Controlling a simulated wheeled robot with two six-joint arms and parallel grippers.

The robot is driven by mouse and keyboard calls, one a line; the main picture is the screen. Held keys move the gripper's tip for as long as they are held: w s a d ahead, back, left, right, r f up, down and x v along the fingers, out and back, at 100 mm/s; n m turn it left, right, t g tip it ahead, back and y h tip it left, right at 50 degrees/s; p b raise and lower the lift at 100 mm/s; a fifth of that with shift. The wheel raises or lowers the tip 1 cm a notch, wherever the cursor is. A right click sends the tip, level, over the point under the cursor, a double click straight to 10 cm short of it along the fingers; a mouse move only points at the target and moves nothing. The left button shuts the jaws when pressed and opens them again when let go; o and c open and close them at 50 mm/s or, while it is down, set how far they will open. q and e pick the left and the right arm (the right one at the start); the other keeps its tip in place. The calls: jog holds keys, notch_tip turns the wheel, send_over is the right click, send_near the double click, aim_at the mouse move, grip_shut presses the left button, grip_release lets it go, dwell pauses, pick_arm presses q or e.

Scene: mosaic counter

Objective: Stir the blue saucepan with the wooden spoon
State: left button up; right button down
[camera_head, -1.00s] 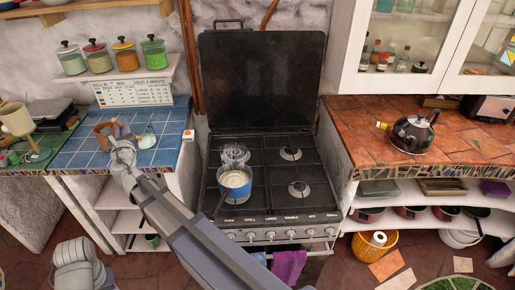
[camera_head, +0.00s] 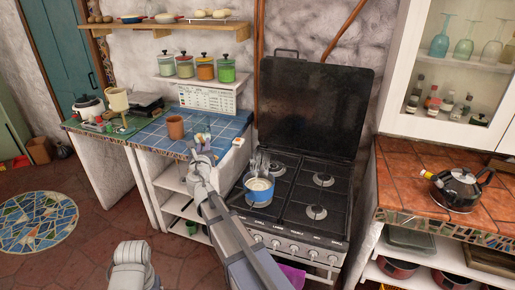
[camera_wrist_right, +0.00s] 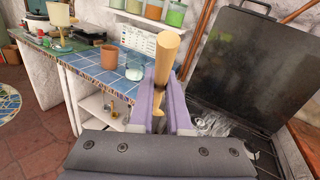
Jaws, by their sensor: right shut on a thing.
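The blue saucepan (camera_head: 261,194) stands on the front left burner of the black stove, with a pale cream content inside. Its handle is hidden behind my right arm. My right gripper (camera_head: 203,150) is left of the saucepan, above the right end of the blue counter. In the right wrist view the gripper (camera_wrist_right: 165,105) is shut on the wooden spoon (camera_wrist_right: 168,60), whose light wooden shaft stands up between the fingers with the thick end on top. The lower part of the spoon is hidden. My left gripper is not in view.
A terracotta pot (camera_head: 175,127) and a clear glass (camera_wrist_right: 135,66) stand on the blue tiled counter (camera_head: 150,137). A shiny object (camera_head: 262,161) sits on the stove behind the saucepan. The raised black lid (camera_head: 312,107) stands behind the burners. A kettle (camera_head: 460,190) is at the right.

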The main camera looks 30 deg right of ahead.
jog(key=d+f+m+g+h, duration=0.1)
jog(key=d+f+g, duration=0.1)
jog(key=d, duration=0.7)
jog(key=s+d+f+m+g+h, duration=0.1)
jog(key=d+f+m, duration=0.1)
jog(key=d, duration=0.8)
jog(key=shift+s+d+f+g+b, duration=0.25)
jog(key=shift+f+g+b, duration=0.2)
jog(key=shift+f, duration=0.5)
notch_tip(320, 180, down, 12)
jog(key=b, duration=1.2)
